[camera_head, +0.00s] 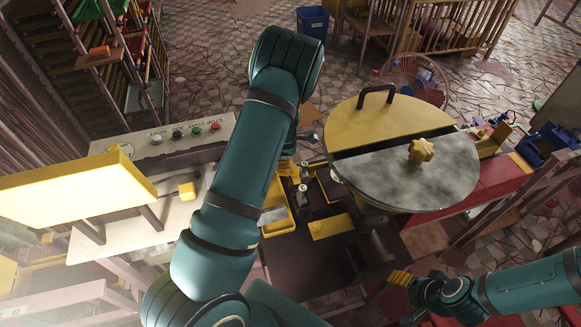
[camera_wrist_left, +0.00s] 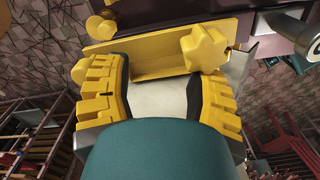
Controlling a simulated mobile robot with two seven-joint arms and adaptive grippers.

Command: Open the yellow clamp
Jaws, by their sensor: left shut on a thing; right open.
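The yellow clamp (camera_wrist_left: 150,62) shows in the left wrist view as a yellow bar with a star-shaped knob (camera_wrist_left: 208,47) at its right. My left gripper (camera_wrist_left: 160,85) has its two yellow fingers against its lower edge, apart with a pale surface between them. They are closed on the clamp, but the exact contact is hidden. In the head view my left gripper (camera_head: 288,170) is mostly hidden behind my own teal arm. My right gripper (camera_head: 400,279) is open and empty at the lower right, away from the clamp.
A large round lid (camera_head: 375,122), half yellow and half grey with a star knob, stands right of my left arm. A button panel (camera_head: 170,138) and a yellow-topped slab (camera_head: 75,185) are at the left. Yellow trays (camera_head: 275,222) lie on the dark worktop.

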